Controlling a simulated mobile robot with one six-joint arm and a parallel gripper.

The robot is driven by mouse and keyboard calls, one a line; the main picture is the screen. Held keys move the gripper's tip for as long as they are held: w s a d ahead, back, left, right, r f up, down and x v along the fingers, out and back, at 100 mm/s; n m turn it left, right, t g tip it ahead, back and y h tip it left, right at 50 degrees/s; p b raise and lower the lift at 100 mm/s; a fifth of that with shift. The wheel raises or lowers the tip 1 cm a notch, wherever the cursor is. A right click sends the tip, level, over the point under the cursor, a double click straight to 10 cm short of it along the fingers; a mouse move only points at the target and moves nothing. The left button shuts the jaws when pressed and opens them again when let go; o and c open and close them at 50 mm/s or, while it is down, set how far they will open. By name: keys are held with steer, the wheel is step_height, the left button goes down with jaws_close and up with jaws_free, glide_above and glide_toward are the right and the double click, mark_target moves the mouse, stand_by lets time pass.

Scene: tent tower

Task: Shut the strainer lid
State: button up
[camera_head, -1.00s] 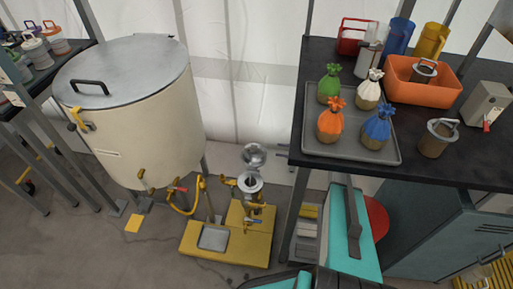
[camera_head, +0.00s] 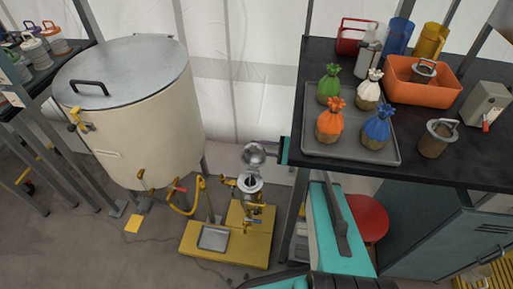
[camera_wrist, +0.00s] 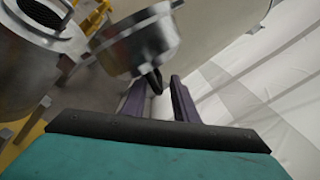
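The strainer (camera_head: 250,184) is a small metal vessel on a yellow stand. Its round metal lid (camera_head: 254,155) stands open, tilted up behind the opening. In the wrist view the lid (camera_wrist: 142,42) is large at top centre, and the strainer body (camera_wrist: 30,58) with its dark opening is at the left. A dark loop handle (camera_wrist: 154,80) sticks out from the lid towards my gripper (camera_wrist: 158,88). My gripper's two fingers are apart, with the loop at or between their tips; contact cannot be told. In the head view the table corner partly hides my gripper, right of the lid.
A large cream tank (camera_head: 140,120) stands left of the strainer, with a yellow hose between them. A black table (camera_head: 440,165) at the right holds a grey tray (camera_head: 345,148) of tied sacks and an orange bin (camera_head: 400,85). A red stool (camera_head: 370,218) is under it.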

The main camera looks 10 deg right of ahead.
steer(key=shift+a, duration=0.1)
jaws_close()
steer(key=shift+w, duration=0.1)
